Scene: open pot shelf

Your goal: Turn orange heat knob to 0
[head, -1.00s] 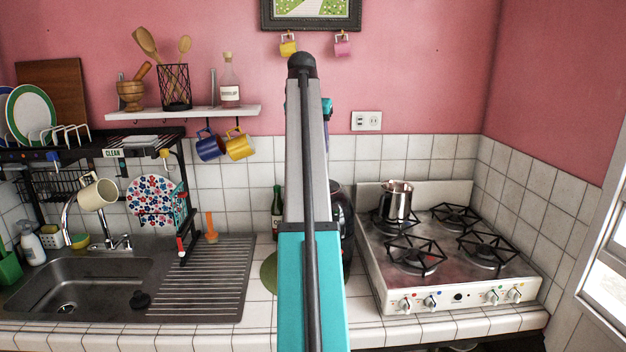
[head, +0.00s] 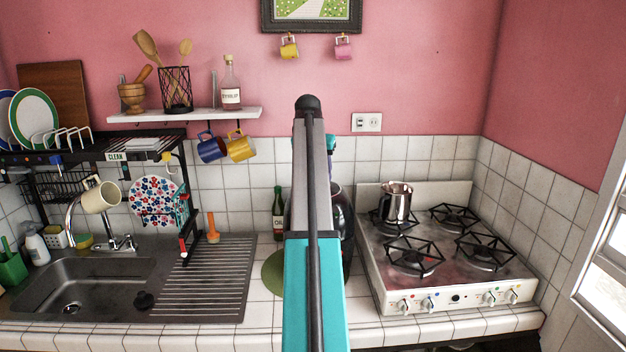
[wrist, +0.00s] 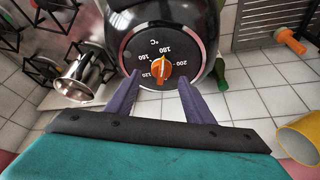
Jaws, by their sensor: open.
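The orange heat knob (wrist: 161,68) sits on a black dial face printed with °C and numbers such as 120, 180 and 200, on a rounded black appliance (wrist: 200,20) in the wrist view. No 0 mark is readable. The knob's ridge points roughly toward a 180 mark. My gripper (wrist: 157,85) is open and empty, its two purple fingers either side of and below the knob in the picture, seemingly short of it. In the head view the appliance (head: 342,215) is mostly hidden behind my arm, and the knob and gripper do not show.
A white gas stove (head: 470,291) with a steel pot (head: 397,203) stands right of the appliance. A green bottle (head: 278,213) stands at its left. A yellow mug (wrist: 301,138) shows near the wrist view's right edge. Sink (head: 75,285) at left.

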